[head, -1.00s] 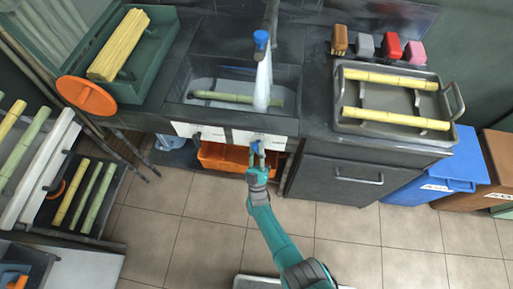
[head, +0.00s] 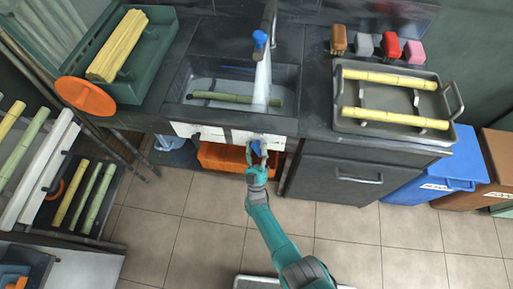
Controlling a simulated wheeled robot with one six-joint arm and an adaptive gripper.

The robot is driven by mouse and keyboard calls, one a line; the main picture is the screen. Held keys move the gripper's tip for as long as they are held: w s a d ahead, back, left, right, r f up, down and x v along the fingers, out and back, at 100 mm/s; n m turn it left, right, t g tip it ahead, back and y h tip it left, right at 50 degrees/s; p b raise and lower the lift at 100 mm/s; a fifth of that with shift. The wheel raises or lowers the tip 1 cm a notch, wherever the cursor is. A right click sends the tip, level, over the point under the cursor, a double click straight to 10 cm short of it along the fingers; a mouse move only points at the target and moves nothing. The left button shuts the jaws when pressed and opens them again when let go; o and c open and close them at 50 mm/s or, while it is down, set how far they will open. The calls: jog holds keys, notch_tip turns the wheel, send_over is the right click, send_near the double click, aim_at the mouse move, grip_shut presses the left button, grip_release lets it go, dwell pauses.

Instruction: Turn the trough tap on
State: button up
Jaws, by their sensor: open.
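The trough (head: 178,90) is a dark sink set in the counter, with a green cane lying in it. A faucet with a blue part (head: 260,39) stands over its back edge, and a whitish water stream (head: 262,80) falls from it into the trough. On the trough's front are white labelled plates; a blue handle (head: 257,146) is at the right plate. My gripper (head: 256,157) is open, with its fingers at this blue handle, seemingly on either side of it. I cannot tell whether they touch it. The fingers partly hide the handle.
A left label plate (head: 198,132) carries a small dark part. An orange bin (head: 222,158) sits under the trough. A metal tray (head: 345,120) with yellow canes is on the right counter. A blue bin (head: 436,170) stands at right. The tiled floor in front is mostly clear.

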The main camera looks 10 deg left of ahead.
jog(key=s+f, duration=0.1)
jog(key=s, duration=0.6)
jog(key=s+d+f, duration=0.1)
jog(key=s+f, duration=0.1)
jog(key=s, duration=0.6)
jog(key=shift+s+d+f, duration=0.2)
jog(key=shift+d+f, duration=0.05)
jog(key=shift+f, duration=0.05)
dwell(0.7)
jog(key=s+d+r+g+y, duration=0.1)
jog(key=s+d+r+g, duration=0.15)
jog(key=s+d, duration=0.45)
jog(key=s+d+r+g, duration=0.1)
jog(key=s+d+g, duration=0.25)
jog(key=d, duration=0.55)
jog(key=s+d+r+m+g+h, duration=0.2)
jog(key=s+d+r+m+g, duration=0.1)
jog(key=s+r, duration=0.3)
jog(key=s+d+r+m+g+h, duration=0.1)
jog(key=s+d+r+m+g, duration=0.2)
jog(key=s+r, duration=0.4)
notch_tip(320, 180, up, 4)
jog(key=shift+s+r+h, duration=0.15)
jog(key=shift+s+h, duration=0.1)
jog(key=shift+h, duration=0.15)
